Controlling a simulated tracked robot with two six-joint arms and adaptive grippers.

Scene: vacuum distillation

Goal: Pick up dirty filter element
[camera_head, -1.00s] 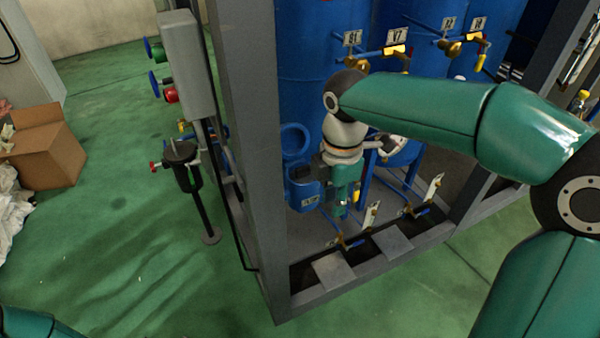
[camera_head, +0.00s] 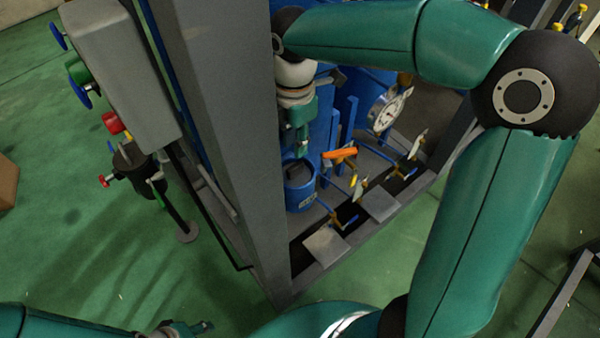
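A blue cylindrical filter housing (camera_head: 301,195) stands low inside the grey frame, with its top open. Something dark shows in its mouth; I cannot make out for sure whether this is the dirty filter element. My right gripper (camera_head: 303,148) points down just above the housing, near its rim. Its fingers are small and seen end-on, so their opening and any contact are unclear. My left gripper (camera_head: 188,328) is at the bottom edge, far from the housing and partly cut off.
A thick grey frame post (camera_head: 225,130) stands close left of the housing. A pressure gauge (camera_head: 387,110) and an orange-handled valve (camera_head: 341,154) are to the right. A dark fixture on a stand (camera_head: 135,165) is at left. Green floor (camera_head: 80,240) is open at the left.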

